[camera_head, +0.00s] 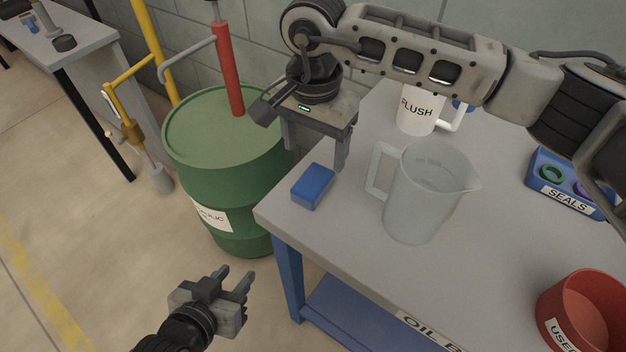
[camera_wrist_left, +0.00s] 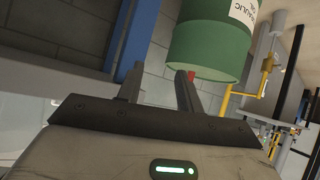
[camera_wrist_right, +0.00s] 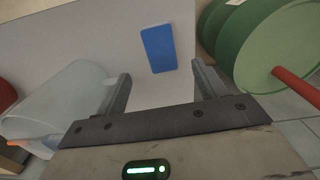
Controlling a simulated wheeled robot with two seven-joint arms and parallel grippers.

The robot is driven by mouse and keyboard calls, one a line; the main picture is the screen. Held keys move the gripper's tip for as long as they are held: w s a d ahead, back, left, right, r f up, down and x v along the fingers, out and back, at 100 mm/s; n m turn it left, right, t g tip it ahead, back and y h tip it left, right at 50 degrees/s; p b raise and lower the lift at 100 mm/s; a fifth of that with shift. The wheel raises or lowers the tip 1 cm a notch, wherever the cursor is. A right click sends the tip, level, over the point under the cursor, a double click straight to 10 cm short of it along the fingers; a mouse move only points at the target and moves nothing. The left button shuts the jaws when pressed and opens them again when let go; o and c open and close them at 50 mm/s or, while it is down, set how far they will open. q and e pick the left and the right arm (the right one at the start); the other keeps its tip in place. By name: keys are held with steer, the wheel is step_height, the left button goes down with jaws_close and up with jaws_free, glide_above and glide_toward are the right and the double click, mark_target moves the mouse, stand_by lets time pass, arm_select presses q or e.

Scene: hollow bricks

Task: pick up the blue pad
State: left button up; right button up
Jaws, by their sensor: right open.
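The blue pad (camera_head: 312,187) lies flat on the grey workbench (camera_head: 345,232) near its left corner. It also shows in the right wrist view (camera_wrist_right: 159,48), beyond and between my fingertips. My right gripper (camera_head: 315,155) is open and empty, fingers pointing down, above and just behind the pad. The pad is apart from the fingers. My left gripper (camera_head: 234,275) is open and empty, low in front of the bench's left end and away from the pad. Its spread fingers show in the left wrist view (camera_wrist_left: 158,80).
A clear jug (camera_head: 425,195) stands right of the pad, with a white FLUSH jug (camera_head: 420,108) behind it. A blue SEALS tray (camera_head: 568,190) and a red bin (camera_head: 582,310) are further right. A green drum (camera_head: 228,180) with a red pump stands left of the bench.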

mark_target(313, 180)
step_height(313, 180, down, 9)
steer(key=shift+a+r+p, duration=0.1)
steer(key=shift+r+p, duration=0.1)
steer(key=shift+p, duration=0.55)
steer(key=c, duration=1.1)
